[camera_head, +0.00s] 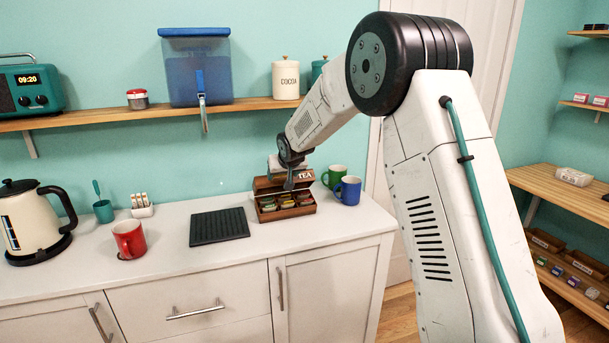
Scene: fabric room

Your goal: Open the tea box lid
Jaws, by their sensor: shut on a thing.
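The brown wooden tea box (285,211) stands on the white counter against the teal wall. Its lid (263,184) is raised at the back and bears the word TEA. Several colourful tea packets show in the compartments inside. My gripper (289,183) is at the raised lid, above the open box, and is shut on the lid. My gripper and wrist hide part of the lid, and the fingertips are too small to see clearly.
A green mug (334,176) and a blue mug (348,191) stand close right of the box. A black ridged mat (219,227) lies to its left, with a red mug (129,239) and a kettle (35,222) farther left. A wooden shelf (150,113) runs above.

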